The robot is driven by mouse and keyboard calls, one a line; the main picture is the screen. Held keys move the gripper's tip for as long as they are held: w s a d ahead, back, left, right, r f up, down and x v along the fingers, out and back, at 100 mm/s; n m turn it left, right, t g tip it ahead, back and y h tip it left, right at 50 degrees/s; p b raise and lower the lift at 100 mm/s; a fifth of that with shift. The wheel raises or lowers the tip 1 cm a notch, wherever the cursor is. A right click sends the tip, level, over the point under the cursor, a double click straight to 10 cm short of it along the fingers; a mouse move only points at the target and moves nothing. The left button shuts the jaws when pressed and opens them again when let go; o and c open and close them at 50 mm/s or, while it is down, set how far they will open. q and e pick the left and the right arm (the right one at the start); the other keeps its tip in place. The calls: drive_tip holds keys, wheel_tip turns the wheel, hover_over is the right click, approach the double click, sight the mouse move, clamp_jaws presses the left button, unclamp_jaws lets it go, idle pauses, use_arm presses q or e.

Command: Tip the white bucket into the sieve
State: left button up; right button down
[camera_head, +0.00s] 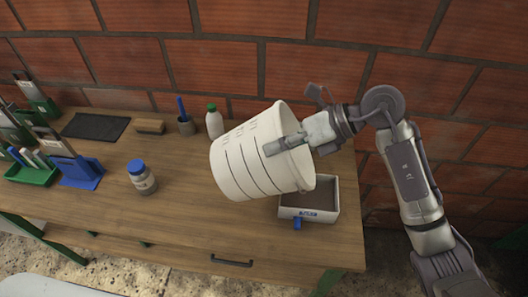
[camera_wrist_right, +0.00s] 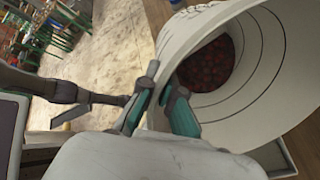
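The white bucket (camera_head: 250,160) is tilted on its side in the air above the right part of the table, its mouth towards the right. My right gripper (camera_head: 288,145) is shut on the bucket's rim. In the right wrist view the fingers (camera_wrist_right: 160,100) pinch the wall of the bucket (camera_wrist_right: 280,60), and dark red round contents (camera_wrist_right: 210,62) lie deep inside. The sieve, a light-framed box (camera_head: 334,200) with a dark grey inside, sits on the table below and right of the bucket, partly hidden by it. My left gripper is not in view.
On the wooden table (camera_head: 100,205) stand a blue-capped jar (camera_head: 143,180), a green-capped white bottle (camera_head: 214,124), a cup with a blue tool (camera_head: 186,125), a brush (camera_head: 149,127), a black mat (camera_head: 95,127) and blue and green holders. A brick wall (camera_head: 240,60) rises behind.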

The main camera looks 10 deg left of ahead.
drive_tip(key=w+d+f+y+b, duration=0.1)
drive_tip(key=d+f+y+b, duration=0.2)
drive_tip(key=d+y+b, duration=0.2)
drive_tip(key=w+d+f+g+y+b, duration=0.1)
drive_tip(key=d+y+b, duration=0.5)
drive_tip(key=d+b, duration=0.6)
drive_tip(key=shift+w+f+m+y+b, duration=0.35)
drive_tip(key=shift+w+f+b, duration=0.25)
drive_tip(key=shift+f+b, duration=0.85)
drive_tip(key=shift+r+b, duration=0.3)
drive_tip(key=shift+r, duration=0.05)
drive_tip(key=shift+d, duration=0.1)
idle(0.4)
